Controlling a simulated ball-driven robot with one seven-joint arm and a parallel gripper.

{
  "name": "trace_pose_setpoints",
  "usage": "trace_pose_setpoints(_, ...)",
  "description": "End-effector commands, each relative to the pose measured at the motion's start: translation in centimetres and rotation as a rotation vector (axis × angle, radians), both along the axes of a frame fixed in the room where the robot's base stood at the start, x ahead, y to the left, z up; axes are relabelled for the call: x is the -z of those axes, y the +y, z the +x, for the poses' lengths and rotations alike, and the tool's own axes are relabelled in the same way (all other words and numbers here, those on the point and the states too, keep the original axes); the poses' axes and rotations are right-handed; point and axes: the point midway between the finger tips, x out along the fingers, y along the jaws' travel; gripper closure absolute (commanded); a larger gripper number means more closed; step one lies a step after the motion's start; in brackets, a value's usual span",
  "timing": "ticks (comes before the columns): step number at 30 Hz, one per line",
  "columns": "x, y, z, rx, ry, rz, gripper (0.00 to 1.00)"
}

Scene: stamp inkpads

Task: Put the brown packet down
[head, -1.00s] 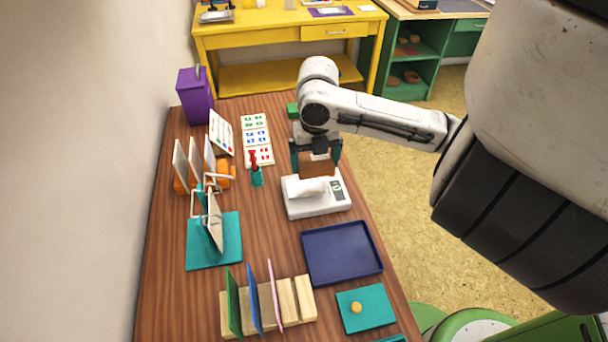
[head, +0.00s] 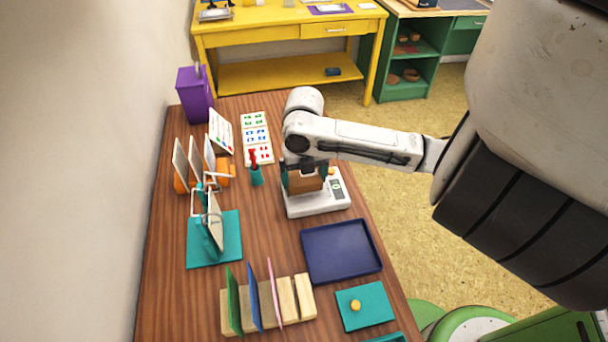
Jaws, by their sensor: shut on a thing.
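The brown packet (head: 306,184) is between the fingers of my gripper (head: 305,182), over the white scale-like device (head: 318,205). My gripper is shut on the packet. The packet's lower edge is very close to the device's top; I cannot tell whether it touches. The fingers partly cover the packet's sides, and my arm hides what lies just behind it.
A navy tray (head: 342,273) lies in front of the device, with a teal inkpad (head: 378,319) nearer. The table's right edge is close to the device.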

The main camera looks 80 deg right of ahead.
Motion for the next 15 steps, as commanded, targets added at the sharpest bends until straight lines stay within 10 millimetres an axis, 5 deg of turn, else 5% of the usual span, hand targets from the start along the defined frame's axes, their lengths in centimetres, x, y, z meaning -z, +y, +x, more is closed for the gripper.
trace_pose_setpoints(15, -1.5, -0.1, 0.0, -0.002, -0.002, -0.001, 0.0)
